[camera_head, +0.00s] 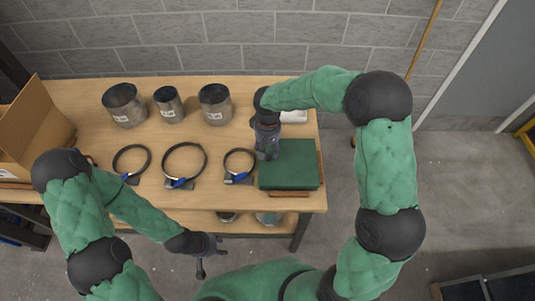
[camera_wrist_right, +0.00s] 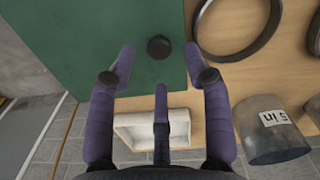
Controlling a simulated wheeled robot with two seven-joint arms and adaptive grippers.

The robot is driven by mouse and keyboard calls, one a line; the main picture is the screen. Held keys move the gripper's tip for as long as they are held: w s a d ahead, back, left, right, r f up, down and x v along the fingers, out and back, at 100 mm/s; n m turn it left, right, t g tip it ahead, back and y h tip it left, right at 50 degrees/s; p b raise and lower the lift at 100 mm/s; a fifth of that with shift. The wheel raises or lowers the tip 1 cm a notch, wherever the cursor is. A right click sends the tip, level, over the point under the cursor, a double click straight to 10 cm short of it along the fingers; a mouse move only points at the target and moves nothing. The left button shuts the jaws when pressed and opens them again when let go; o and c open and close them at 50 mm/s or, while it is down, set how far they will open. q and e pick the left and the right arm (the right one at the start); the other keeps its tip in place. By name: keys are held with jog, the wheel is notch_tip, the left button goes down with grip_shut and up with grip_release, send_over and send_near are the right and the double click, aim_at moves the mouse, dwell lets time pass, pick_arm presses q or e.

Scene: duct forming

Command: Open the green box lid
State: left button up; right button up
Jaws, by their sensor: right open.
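The green box (camera_head: 298,176) stands on the right end of the table with its lid closed. In the right wrist view the green lid (camera_wrist_right: 90,35) fills the upper left, with a round black knob (camera_wrist_right: 159,47) near its edge. My right gripper (camera_head: 267,155) is over the left edge of the box. In its wrist view the open fingers (camera_wrist_right: 160,75) are spread around the knob's near side, with a visible gap to it. My left gripper (camera_head: 212,256) hangs in front of the table, empty, its fingers apart.
Three metal duct cylinders (camera_head: 215,104) stand along the back of the table (camera_head: 75,95). Three ring clamps (camera_head: 185,160) lie left of the box. A white tray (camera_head: 294,116) sits behind the box. A cardboard box (camera_head: 35,125) is at the far left.

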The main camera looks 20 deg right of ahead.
aim_at(268, 156)
jog(key=shift+f, duration=1.7)
grip_shut()
